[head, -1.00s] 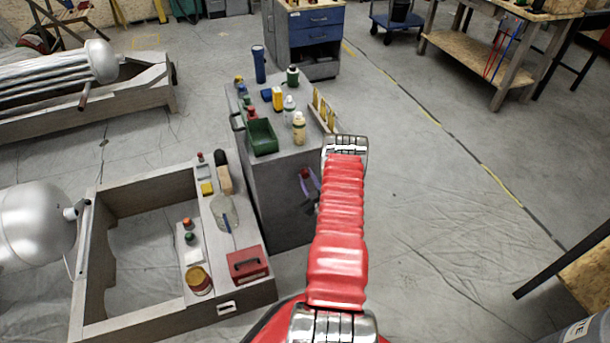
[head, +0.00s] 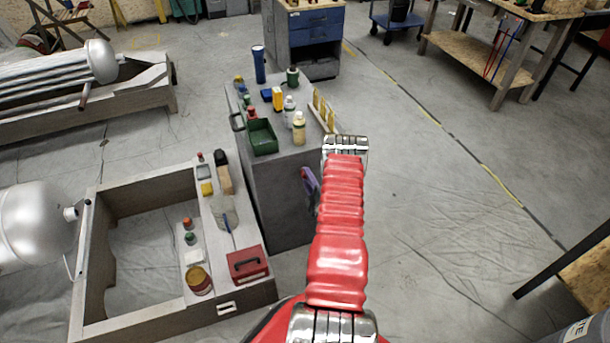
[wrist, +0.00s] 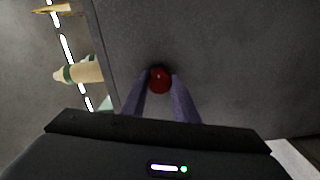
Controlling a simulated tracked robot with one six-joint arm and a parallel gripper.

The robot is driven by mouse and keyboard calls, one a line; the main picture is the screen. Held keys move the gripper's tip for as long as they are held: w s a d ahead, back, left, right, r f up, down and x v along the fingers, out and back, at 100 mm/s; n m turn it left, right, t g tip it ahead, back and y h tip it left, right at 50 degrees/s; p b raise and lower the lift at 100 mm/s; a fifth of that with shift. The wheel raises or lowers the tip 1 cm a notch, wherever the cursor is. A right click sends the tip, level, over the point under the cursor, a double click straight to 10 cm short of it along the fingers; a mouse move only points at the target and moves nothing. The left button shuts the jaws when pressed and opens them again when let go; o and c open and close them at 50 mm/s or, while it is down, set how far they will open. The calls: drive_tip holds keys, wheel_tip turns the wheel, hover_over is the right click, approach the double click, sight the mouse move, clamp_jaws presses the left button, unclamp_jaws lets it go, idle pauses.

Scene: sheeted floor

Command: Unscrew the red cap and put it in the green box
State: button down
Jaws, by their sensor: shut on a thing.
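The red cap (wrist: 160,80) shows in the wrist view between my gripper's two purple fingers, in front of the cabinet's grey face. My gripper (wrist: 160,84) is shut on it. I cannot tell whether the cap still touches what it was screwed on. In the head view my gripper (head: 311,184) is beside the cabinet's right side, partly behind my red arm; the cap is hidden there. The green box (head: 263,137) is an open bin on the near left part of the cabinet top.
The grey cabinet (head: 272,195) carries several bottles, a yellow container (head: 278,98) and a yellow rack (head: 322,110) at its right edge. A red toolbox (head: 247,264) sits on the grey frame at left. The floor (head: 430,210) to the right is clear.

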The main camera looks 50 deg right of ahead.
drive_tip(key=n, duration=0.4)
drive_tip(key=c, duration=1.3)
unclamp_jaws()
drive_tip(key=shift+c, duration=0.2)
drive_tip(key=shift+c, duration=0.7)
drive_tip(key=m, duration=1.9)
drive_tip(key=shift+c, duration=0.4)
